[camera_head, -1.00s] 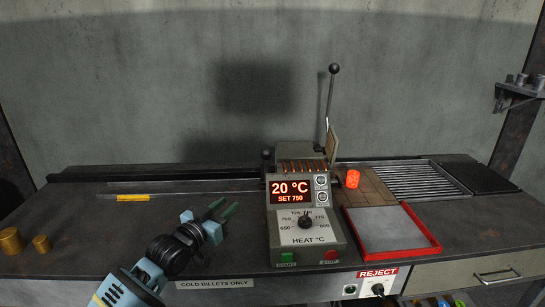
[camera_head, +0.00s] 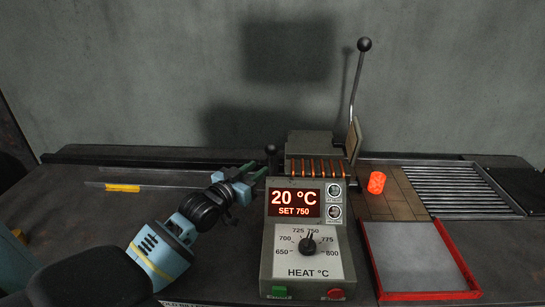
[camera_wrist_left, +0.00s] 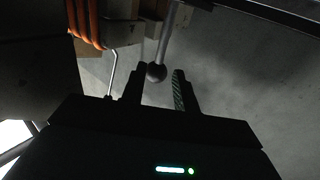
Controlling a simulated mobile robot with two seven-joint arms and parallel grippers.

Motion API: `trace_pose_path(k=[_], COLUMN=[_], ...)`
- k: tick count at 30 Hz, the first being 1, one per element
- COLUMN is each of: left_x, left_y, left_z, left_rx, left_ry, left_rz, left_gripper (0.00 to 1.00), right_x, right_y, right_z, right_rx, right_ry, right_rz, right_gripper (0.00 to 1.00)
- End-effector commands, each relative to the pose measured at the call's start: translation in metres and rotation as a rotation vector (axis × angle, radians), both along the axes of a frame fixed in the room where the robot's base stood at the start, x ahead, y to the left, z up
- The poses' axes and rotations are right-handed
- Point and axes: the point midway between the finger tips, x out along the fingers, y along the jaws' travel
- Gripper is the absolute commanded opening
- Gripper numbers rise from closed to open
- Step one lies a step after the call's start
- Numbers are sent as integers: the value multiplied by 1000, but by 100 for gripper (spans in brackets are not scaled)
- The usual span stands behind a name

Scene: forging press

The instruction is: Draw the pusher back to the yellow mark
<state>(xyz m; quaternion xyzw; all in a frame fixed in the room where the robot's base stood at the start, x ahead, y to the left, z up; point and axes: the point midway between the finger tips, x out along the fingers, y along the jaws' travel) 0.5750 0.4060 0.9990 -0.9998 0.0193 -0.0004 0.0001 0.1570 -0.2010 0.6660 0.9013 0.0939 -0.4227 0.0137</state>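The pusher's dark ball knob (camera_head: 270,149) stands on a short upright stem at the left side of the heater. The yellow mark (camera_head: 122,188) lies on the bench to the left, along the pusher's rail (camera_head: 165,187). My right gripper is out of view.
The heater control box (camera_head: 307,235) reads 20 °C, SET 750, close to the right of my left gripper. A tall lever (camera_head: 357,85) rises behind it. A glowing orange billet (camera_head: 376,182) and a red-rimmed tray (camera_head: 447,257) are to the right.

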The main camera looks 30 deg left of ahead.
Motion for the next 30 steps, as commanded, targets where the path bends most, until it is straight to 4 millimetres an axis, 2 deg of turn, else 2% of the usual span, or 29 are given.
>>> trace_pose_path(k=[15, 21, 30], left_x=[63, 73, 74], left_y=[-2, -3, -3], left_z=[1, 1, 1], left_rx=[0, 0, 0], left_ry=[-2, -2, -2], left_rz=[0, 0, 0], left_gripper=[30, 30, 29], right_x=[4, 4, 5], right_y=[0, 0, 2], right_z=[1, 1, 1], right_rx=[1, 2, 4], right_ry=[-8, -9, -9], right_rz=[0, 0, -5], right_gripper=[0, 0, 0])
